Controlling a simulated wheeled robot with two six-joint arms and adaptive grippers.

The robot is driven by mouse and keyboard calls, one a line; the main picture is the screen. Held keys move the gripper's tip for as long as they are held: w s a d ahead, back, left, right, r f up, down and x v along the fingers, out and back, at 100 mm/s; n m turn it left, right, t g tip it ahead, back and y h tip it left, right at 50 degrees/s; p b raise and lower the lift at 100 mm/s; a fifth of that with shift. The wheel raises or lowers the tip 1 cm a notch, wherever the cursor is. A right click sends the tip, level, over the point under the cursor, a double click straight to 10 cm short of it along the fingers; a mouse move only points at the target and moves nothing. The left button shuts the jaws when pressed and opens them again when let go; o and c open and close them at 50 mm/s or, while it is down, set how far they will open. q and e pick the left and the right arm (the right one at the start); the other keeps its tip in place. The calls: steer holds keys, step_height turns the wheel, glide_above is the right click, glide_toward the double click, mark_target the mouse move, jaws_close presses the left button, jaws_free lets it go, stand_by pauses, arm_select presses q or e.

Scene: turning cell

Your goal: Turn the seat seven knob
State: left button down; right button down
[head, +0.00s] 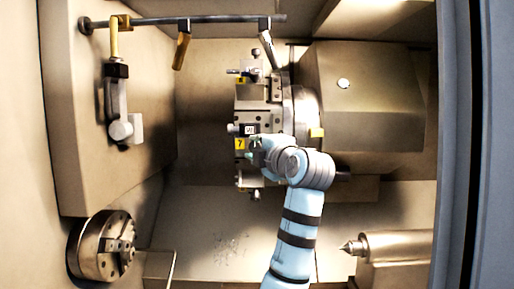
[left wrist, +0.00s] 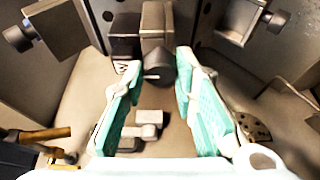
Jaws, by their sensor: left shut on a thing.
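The tool turret (head: 262,95) stands in the middle of the head view, with a yellow label 7 (head: 240,143) on its face. My left gripper (head: 257,152) is at the turret beside this label, its arm coming up from below. The gripper and wrist hide the seat seven knob in the head view. In the left wrist view a dark round knob (left wrist: 160,70) with a light bar lies between the teal fingertips of my left gripper (left wrist: 159,66). The fingers are shut on it. My right gripper is not in view.
A chuck (head: 102,247) is at the lower left and a pointed tailstock centre (head: 352,247) at the lower right. A probe arm (head: 116,95) hangs at the upper left, below a rail (head: 190,19). Turret blocks stand close around my gripper. The floor left of my arm is open.

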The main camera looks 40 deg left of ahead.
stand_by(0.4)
arm_select(q)
steer(key=c, duration=1.3)
jaws_free()
steer(key=shift+s, duration=0.1)
steer(key=v, duration=1.2)
